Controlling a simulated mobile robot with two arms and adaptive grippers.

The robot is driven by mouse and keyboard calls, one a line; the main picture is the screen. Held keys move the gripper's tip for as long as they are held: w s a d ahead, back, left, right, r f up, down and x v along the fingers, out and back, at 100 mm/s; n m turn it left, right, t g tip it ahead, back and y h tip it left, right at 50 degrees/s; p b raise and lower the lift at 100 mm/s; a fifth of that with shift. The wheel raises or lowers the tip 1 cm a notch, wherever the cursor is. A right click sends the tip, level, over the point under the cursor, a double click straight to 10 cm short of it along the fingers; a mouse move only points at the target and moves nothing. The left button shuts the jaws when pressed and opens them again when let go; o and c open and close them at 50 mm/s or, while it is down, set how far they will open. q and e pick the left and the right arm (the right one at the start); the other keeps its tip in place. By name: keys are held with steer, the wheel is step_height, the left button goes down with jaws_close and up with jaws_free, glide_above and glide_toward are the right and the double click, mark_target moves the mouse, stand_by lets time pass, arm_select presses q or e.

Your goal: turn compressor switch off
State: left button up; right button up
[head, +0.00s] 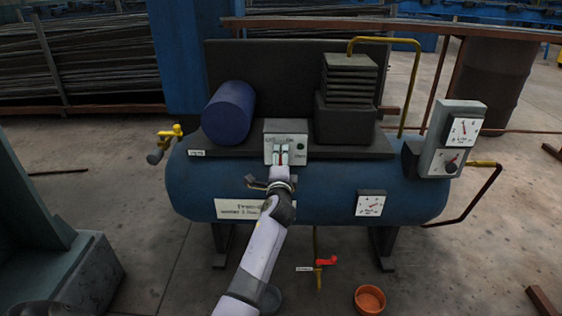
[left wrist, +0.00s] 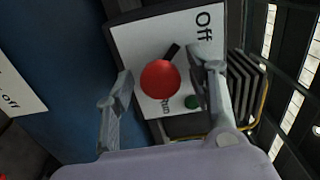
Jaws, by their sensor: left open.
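The compressor's switch box (head: 299,129) is a grey box on top of the blue tank, with small labels and a green spot. In the left wrist view its pale face (left wrist: 140,45) carries a round red knob (left wrist: 160,79), a black pointer (left wrist: 172,51), an "Off" label and a partly covered "Run" label. The pointer slants up and right, toward the Off side. My left gripper (head: 283,157) is open in front of the box. In the left wrist view its fingers (left wrist: 162,88) stand either side of the knob; contact cannot be told. My right gripper is out of view.
The blue tank (head: 330,203) carries a blue motor (head: 230,112) and a finned black block (head: 347,95). A gauge box (head: 440,150) juts out at right. A yellow valve (head: 171,133) sticks out at left. An orange bowl (head: 370,299) stands on the floor below.

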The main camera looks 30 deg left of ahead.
arm_select(q)
steer(key=shift+s, duration=0.1)
steer(key=v, duration=1.2)
steer(key=shift+a, duration=0.1)
